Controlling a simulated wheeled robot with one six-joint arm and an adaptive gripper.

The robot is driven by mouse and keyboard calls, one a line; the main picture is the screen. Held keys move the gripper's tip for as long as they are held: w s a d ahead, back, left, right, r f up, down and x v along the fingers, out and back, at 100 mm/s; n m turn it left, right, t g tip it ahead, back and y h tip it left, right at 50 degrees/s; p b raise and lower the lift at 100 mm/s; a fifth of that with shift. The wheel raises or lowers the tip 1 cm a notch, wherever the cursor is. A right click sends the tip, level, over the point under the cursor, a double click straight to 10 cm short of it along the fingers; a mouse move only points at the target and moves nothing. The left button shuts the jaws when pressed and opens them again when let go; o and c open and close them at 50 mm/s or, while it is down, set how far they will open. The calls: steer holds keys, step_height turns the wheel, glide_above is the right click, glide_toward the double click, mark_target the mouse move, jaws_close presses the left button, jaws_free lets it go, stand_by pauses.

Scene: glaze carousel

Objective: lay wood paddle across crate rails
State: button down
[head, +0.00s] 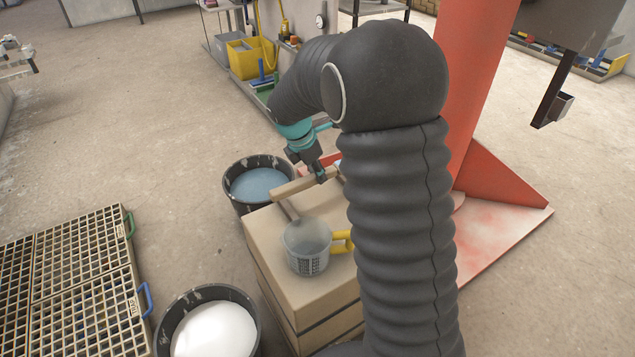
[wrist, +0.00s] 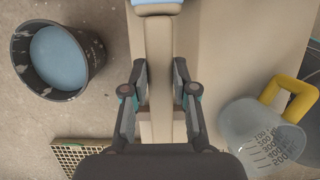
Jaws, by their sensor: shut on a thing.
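The wood paddle (head: 298,187) is a pale wooden bar above the far left edge of the tan crate (head: 262,242). My gripper (head: 321,177) is shut on it. In the wrist view the paddle (wrist: 158,50) runs lengthwise between my two fingers (wrist: 161,92), with a light blue piece at its far end. The crate's top (wrist: 215,55) lies beneath it and to the right. A thin stick slants from near the bar towards the jug; I cannot tell what it belongs to. My arm hides the right part of the crate. I cannot tell whether the paddle touches the crate.
A clear measuring jug (head: 307,247) with a yellow handle stands on the crate. A bucket of blue liquid (head: 232,190) stands beyond the crate's left side, and a bucket of white (head: 215,335) in front. Lattice racks (head: 80,265) lie left. A red post (head: 481,90) rises behind my arm.

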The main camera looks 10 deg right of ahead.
mark_target(317, 183)
steer(key=shift+f, duration=1.9)
steer(key=shift+f, duration=0.15)
steer(key=c, duration=0.9)
jaws_free()
